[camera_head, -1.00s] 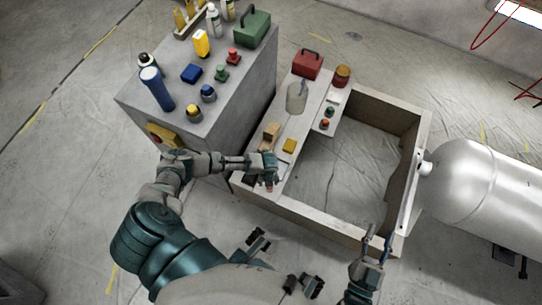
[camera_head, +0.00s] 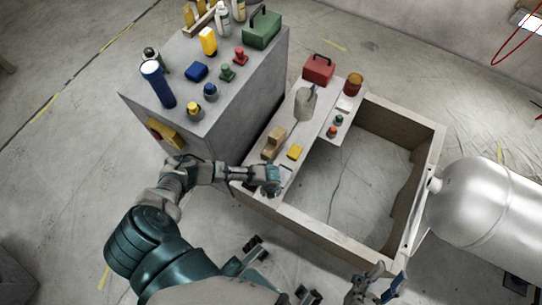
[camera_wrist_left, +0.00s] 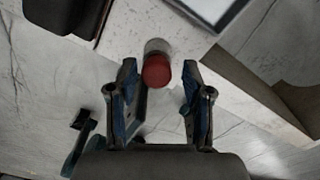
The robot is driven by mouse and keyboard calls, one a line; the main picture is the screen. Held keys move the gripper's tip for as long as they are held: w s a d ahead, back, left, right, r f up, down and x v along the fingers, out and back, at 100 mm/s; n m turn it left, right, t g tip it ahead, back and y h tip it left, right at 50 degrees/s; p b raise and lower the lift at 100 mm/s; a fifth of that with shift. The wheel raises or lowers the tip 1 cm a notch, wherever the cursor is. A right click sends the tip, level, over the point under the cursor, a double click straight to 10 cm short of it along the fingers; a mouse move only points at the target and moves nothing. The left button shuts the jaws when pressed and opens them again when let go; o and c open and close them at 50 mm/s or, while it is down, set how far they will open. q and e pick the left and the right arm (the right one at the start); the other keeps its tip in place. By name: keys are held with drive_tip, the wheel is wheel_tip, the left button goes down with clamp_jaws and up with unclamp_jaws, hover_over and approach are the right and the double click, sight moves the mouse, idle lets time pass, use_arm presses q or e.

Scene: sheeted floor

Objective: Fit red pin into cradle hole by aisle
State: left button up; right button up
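In the left wrist view a red-topped pin (camera_wrist_left: 157,70) with a pale grey body stands at the edge of a white speckled surface. My left gripper (camera_wrist_left: 157,95) is open, a finger on each side of the pin with gaps showing. In the head view this gripper (camera_head: 276,182) is over the near end of the white shelf (camera_head: 279,170) and hides the pin. My right gripper (camera_head: 379,285) is open and empty at the bottom edge. I cannot make out which part is the cradle or its hole.
The shelf carries a yellow block (camera_head: 295,152), a wooden block (camera_head: 273,144), a grey cup (camera_head: 304,104) and a red toolbox (camera_head: 318,68). A grey cabinet (camera_head: 225,115) with bottles and knobs stands left. A tank (camera_head: 480,200) lies right. The framed box's middle is open.

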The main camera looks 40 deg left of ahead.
use_arm(q)
clamp_jaws()
drive_tip(key=shift+a, duration=0.2)
drive_tip(key=shift+a+r, duration=0.15)
drive_tip(key=shift+a, duration=0.05)
drive_tip(key=shift+w+d+r+p, duration=0.15)
drive_tip(key=shift+r+p, duration=0.7)
drive_tip(key=shift+r, duration=0.1)
drive_tip(key=shift+r+p, duration=0.6)
drive_tip(key=shift+r, duration=0.15)
drive_tip(key=shift+r+p, duration=0.3)
drive_tip(key=shift+r, duration=0.1)
use_arm(e)
drive_tip(key=shift+s+a+r, duration=0.15)
drive_tip(key=shift+r, duration=1.2)
drive_tip(key=shift+s+a+r, duration=0.1)
drive_tip(key=shift+r, duration=1.2)
use_arm(q)
wheel_tip(320, 180, up, 4)
drive_tip(key=p, duration=0.3)
drive_tip(key=shift+s+f, duration=0.1)
drive_tip(key=shift+s, duration=0.1)
use_arm(e)
drive_tip(key=shift+n+t+y, duration=0.3)
drive_tip(key=shift+y, duration=0.2)
drive_tip(key=r, duration=0.4)
drive_tip(key=shift+s+r, duration=0.1)
drive_tip(key=shift+s, duration=0.15)
